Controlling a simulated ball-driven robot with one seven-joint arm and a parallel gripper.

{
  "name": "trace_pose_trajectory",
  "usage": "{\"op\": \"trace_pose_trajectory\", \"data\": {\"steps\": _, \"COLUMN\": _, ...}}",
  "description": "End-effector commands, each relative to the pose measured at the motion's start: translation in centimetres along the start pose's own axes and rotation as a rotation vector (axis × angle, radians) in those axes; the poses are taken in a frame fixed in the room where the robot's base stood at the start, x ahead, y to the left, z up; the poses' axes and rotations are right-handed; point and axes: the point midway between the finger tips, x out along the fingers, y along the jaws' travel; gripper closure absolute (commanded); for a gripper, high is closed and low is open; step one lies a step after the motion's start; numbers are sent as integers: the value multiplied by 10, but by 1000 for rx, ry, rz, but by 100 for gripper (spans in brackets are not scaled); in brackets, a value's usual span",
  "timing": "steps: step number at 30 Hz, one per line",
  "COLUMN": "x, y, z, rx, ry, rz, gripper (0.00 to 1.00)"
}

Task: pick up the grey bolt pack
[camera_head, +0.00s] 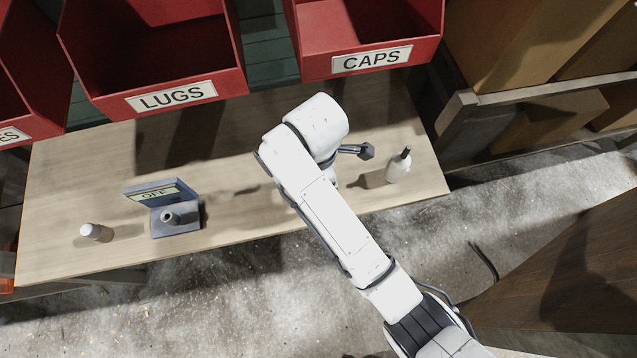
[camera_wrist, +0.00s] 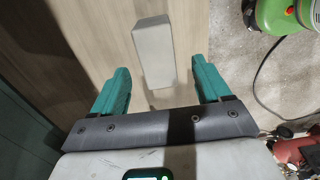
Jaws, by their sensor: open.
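The grey bolt pack (camera_wrist: 153,52) is a plain pale grey block in the wrist view, lying on the light wooden bench top (camera_wrist: 105,40). My gripper (camera_wrist: 160,64) is open, with one teal finger to each side in the picture. The pack's near end lies between the fingers in the picture, and the rest extends beyond the fingertips. I see no contact, and the height gap cannot be told. In the head view my white arm reaches over the bench and hides the pack.
On the bench stand a blue-grey OFF box (camera_head: 176,218), a small white cylinder (camera_head: 96,232) and a white bottle (camera_head: 398,168) with a dark top. Red LUGS (camera_head: 160,97) and CAPS (camera_head: 372,60) bins hang over its back edge. A green object (camera_wrist: 278,14) is beyond the bench.

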Motion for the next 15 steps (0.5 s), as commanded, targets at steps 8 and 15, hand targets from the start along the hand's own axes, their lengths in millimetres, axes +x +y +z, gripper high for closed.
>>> {"op": "trace_pose_trajectory", "data": {"steps": 8, "x": 24, "y": 1, "z": 2, "rx": 2, "ry": -1, "rz": -3, "gripper": 23}}
{"op": "trace_pose_trajectory", "data": {"steps": 15, "x": 55, "y": 2, "z": 3, "rx": 1, "ry": 0, "rz": -1, "gripper": 23}}
